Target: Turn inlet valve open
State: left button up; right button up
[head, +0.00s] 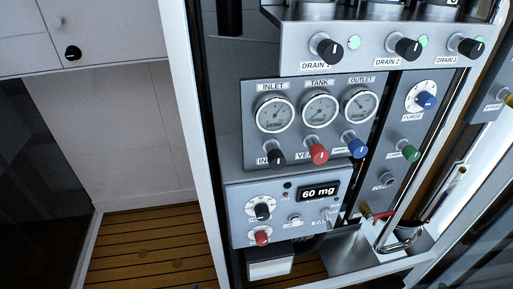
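The inlet valve is a black knob (276,157) at the lower left of the grey gauge panel (249,130). Its label is partly hidden by the knob; only the first letters show. The INLET gauge (275,114) with a white dial is above it. A red knob (318,153) and a blue knob (357,147) sit to its right in the same row. The knob's exact pointer angle is too small to tell. Neither of my grippers shows in the head view.
Above is a drain panel with black knobs, including DRAIN 1 (327,47). Below is a box with a "60 mg" display (319,192). At right are a PURGE knob (426,101) and a green knob (410,153). A white frame post (197,120) stands left of the panels.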

aim_at(277, 161)
jog(key=k, duration=0.4)
jog(key=u, duration=1.6)
jog(key=i, duration=0.1)
jog(key=z, duration=0.65)
